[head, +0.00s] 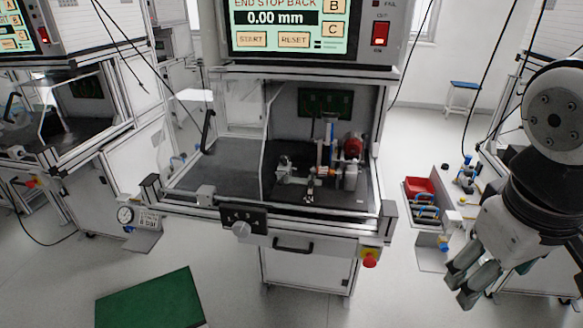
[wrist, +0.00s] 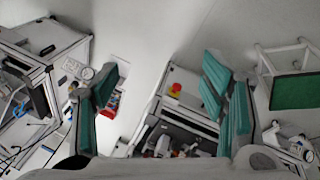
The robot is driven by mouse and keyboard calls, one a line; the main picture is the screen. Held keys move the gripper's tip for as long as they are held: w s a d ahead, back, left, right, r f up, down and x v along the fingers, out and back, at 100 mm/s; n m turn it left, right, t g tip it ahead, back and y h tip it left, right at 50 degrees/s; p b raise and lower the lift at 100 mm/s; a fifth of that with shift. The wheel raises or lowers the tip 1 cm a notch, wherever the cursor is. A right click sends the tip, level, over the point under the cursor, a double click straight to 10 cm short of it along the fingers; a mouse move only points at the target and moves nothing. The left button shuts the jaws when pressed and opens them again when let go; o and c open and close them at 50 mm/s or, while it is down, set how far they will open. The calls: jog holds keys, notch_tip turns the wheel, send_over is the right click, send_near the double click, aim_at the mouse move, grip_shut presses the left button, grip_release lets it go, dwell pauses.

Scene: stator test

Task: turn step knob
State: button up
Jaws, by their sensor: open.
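The step knob (head: 241,229) is a pale grey round knob on a small black panel (head: 252,217) with white markings, on the front edge of the middle test bench. I cannot make the knob out in the wrist view. My gripper (head: 462,287) hangs at the right of the head view, well to the right of the knob and touching nothing. In the wrist view its two teal-padded fingers (wrist: 160,88) stand wide apart with nothing between them.
The bench has a black handle (head: 293,245) and a red stop button (head: 370,260), also in the wrist view (wrist: 175,89). A screen (head: 290,25) stands above. A red bin (head: 419,188) is right of the bench.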

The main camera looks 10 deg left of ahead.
jog(key=w+a+f+n+h+b, duration=0.1)
jog(key=w+a+f+n+h, duration=0.2)
jog(key=w+n, duration=0.15)
jog(key=w+a+f+n+h+b, duration=0.1)
jog(key=w+a+f+n+h, duration=0.1)
jog(key=w+f+n, duration=0.3)
jog(key=n+t+y+b, duration=0.6)
jog(key=n+t, duration=1)
jog(key=n, duration=0.7)
send_near(240, 233)
jog(key=shift+y, duration=0.5)
jog(key=w, duration=0.5)
jog(key=w+p, duration=0.1)
jog(key=w, duration=0.2)
jog(key=shift+w+d+r, duration=0.15)
jog(key=shift+w+d, duration=0.1)
jog(key=shift+w, duration=0.1)
jog(key=c, duration=1.1)
